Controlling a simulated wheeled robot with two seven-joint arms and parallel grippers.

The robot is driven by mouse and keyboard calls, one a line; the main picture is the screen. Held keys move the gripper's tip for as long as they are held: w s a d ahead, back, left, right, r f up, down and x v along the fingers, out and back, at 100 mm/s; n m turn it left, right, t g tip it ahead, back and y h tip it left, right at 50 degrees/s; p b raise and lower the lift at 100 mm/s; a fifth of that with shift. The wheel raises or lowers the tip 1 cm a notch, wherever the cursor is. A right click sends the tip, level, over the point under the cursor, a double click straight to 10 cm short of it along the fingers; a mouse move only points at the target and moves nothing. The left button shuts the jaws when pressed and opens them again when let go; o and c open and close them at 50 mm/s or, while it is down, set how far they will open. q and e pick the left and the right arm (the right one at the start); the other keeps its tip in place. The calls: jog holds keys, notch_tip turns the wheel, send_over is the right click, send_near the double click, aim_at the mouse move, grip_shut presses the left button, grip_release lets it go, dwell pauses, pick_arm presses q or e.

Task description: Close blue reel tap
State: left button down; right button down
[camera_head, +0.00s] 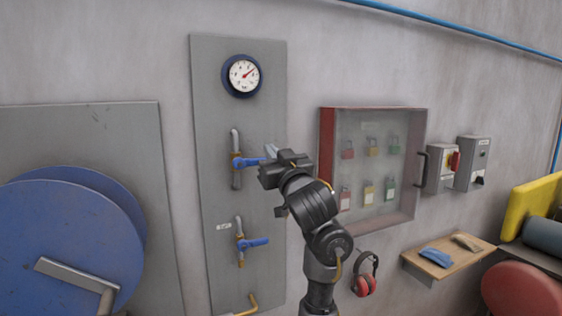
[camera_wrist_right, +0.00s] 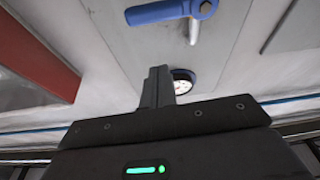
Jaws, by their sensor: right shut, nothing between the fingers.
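Two taps with blue lever handles sit on a tall grey panel (camera_head: 218,190): an upper tap (camera_head: 247,162) and a lower tap (camera_head: 252,243). Both handles point to the right, roughly level, across their upright pipes. I cannot tell by any readable label which one is the reel tap. A big blue reel (camera_head: 65,240) is at the left. My right gripper (camera_head: 270,150) is shut and empty, close to the right end of the upper handle. In the right wrist view a blue handle (camera_wrist_right: 170,12) lies beyond the shut fingers (camera_wrist_right: 157,88), with a visible gap. My left gripper is not in view.
A round gauge (camera_head: 242,75) is at the panel's top. A red-framed lock cabinet (camera_head: 327,150) is right of my right arm, with switch boxes (camera_head: 472,163) beyond. Red ear defenders (camera_head: 365,285) hang below, beside a small wooden shelf (camera_head: 440,270).

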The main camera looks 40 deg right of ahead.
jog(key=p+v, duration=0.2)
jog(key=v, duration=0.3)
jog(key=shift+f, duration=0.1)
